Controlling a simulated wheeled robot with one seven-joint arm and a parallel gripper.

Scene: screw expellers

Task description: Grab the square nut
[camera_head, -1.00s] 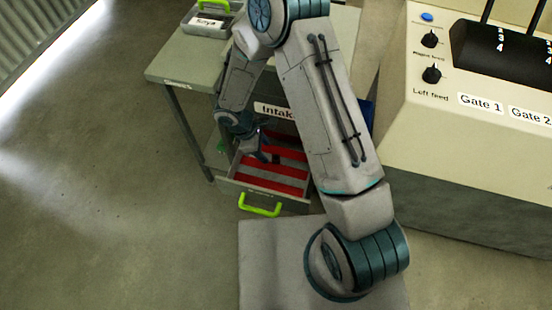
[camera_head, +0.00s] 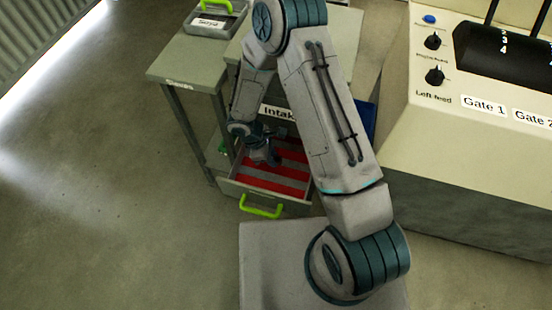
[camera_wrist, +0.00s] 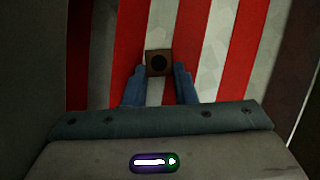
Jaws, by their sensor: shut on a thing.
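The square nut (camera_wrist: 149,58) is a small brown block with a dark round hole. It shows in the wrist view between the tips of my gripper (camera_wrist: 158,72), whose two blue fingers are shut on it. Red and pale stripes of the drawer floor lie behind it. In the head view my gripper (camera_head: 265,155) is inside the open drawer (camera_head: 262,193), and the nut cannot be made out there.
A grey tray (camera_head: 213,27) with a green handle stands on the table. A beige control console (camera_head: 440,120) stands to the right. Open floor lies left.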

